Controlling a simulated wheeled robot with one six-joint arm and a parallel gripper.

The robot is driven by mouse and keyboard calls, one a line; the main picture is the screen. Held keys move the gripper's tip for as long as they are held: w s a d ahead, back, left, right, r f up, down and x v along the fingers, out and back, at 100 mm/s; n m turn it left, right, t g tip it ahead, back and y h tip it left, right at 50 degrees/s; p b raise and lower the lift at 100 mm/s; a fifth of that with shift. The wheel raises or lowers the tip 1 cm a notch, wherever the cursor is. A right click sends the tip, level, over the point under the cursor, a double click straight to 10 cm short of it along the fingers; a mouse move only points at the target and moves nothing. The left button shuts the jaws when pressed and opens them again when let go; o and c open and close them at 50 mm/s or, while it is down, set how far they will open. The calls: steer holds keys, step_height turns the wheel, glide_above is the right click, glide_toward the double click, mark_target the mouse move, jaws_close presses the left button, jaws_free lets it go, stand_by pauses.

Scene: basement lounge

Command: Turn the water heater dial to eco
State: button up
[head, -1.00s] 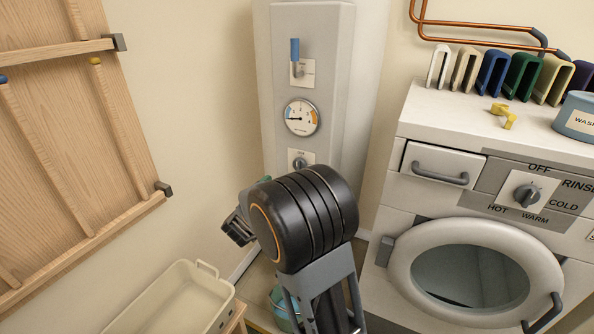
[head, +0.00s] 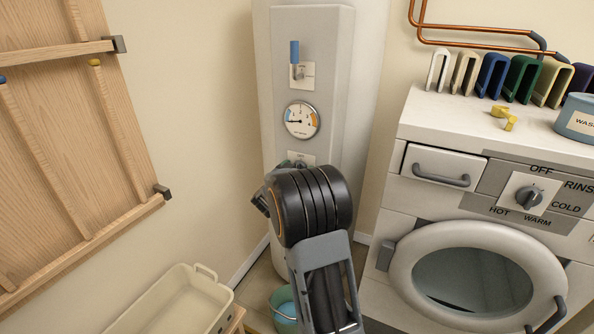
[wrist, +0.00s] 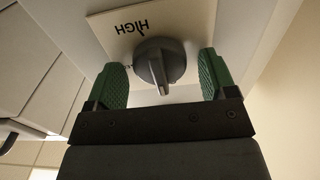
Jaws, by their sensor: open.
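The water heater (head: 350,90) is a tall white unit in the corner, with a grey front panel. Its grey dial (wrist: 160,62) sits on a pale plate (wrist: 115,38) in the wrist view, where the word HIGH appears upside down beside it. The dial's raised ridge points down and slightly right in that view; the mark at that end cannot be read. My gripper (wrist: 163,82) is open, with green finger pads on either side of the dial and visible gaps beside it. In the head view my arm hides the dial and only the top of its plate (head: 301,157) shows.
Above the dial are a round gauge (head: 301,120) and a blue-handled lever (head: 295,55). A washing machine (head: 410,225) with its own dial (head: 529,196) stands right. A wooden rack (head: 75,150) and beige tub (head: 170,305) are left; a teal bucket (head: 283,312) is below.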

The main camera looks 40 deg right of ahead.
steer(key=c, duration=0.9)
steer(key=shift+f, duration=0.1)
steer(key=m+b, duration=0.3)
steer(key=m, duration=0.1)
steer(key=shift+s+f+b, duration=0.1)
steer(key=shift+f+b, duration=0.05)
steer(key=shift+b, duration=0.25)
steer(key=m+b, duration=0.3)
steer(key=m, duration=0.1)
steer(key=shift+d+m+b, duration=0.1)
steer(key=shift+m+b, duration=0.3)
steer(key=m+b, duration=0.3)
steer(key=m, duration=0.1)
steer(key=shift+s+f, duration=0.1)
steer(key=shift+m+b, duration=1.25)
steer(key=shift+m, duration=0.15)
